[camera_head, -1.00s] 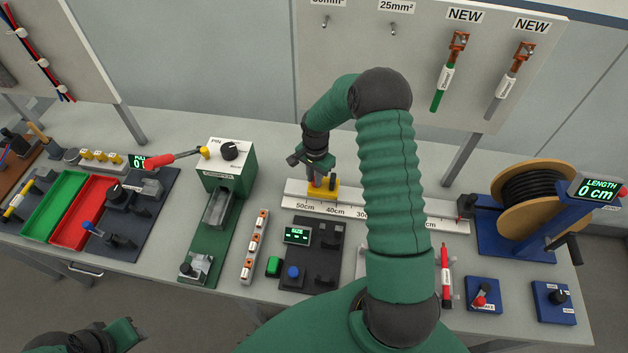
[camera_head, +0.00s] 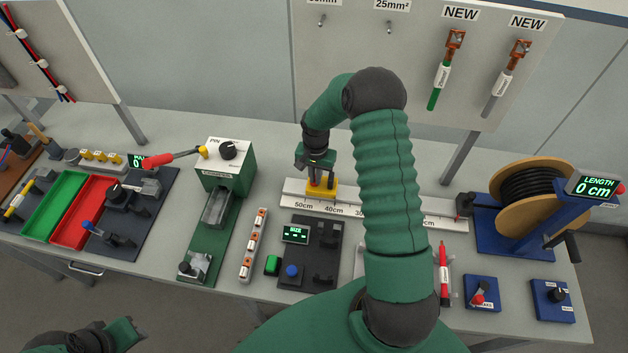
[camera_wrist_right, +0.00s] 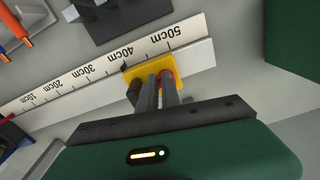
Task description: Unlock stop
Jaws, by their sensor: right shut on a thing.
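The yellow stop (camera_head: 320,192) sits on the white ruled rail (camera_head: 375,207), between the 50cm and 40cm marks. In the wrist view the stop (camera_wrist_right: 136,73) lies beside the 40cm mark. My right gripper (camera_head: 318,172) is above the stop, pointing down.
A cable reel (camera_head: 540,190) with a length display reading 0 cm (camera_head: 597,186) stands at the right. A green crimping machine (camera_head: 222,205) stands left of the rail, and a dark size-meter board (camera_head: 310,250) lies in front of it. My right arm covers part of the rail.

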